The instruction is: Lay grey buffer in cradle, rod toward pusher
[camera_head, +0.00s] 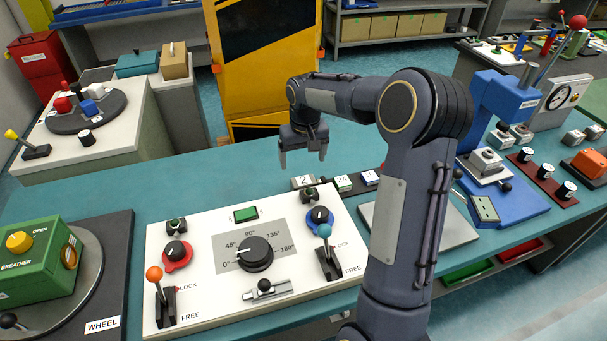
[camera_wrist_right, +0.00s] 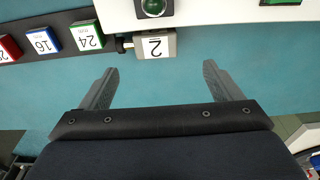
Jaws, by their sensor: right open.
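A small grey block labelled 2 (camera_head: 302,182), which looks like the grey buffer, lies on the teal bench behind the white panel. In the right wrist view the block (camera_wrist_right: 155,50) has a short dark rod (camera_wrist_right: 125,43) on its side facing the numbered blocks. My right gripper (camera_head: 303,157) is above the bench at the block's far side, fingers pointing down. In its wrist view the fingers (camera_wrist_right: 159,70) are wide apart with only bench between them, the block just beyond the tips. I cannot identify the cradle or pusher for certain. My left gripper is not in view.
The white control panel (camera_head: 210,290) with levers and knobs stands in front of the block. Numbered blocks on a dark strip (camera_wrist_right: 60,48) lie beside it. A blue press (camera_head: 500,100) stands at right, a green box (camera_head: 40,265) at left. Bench left of the gripper is clear.

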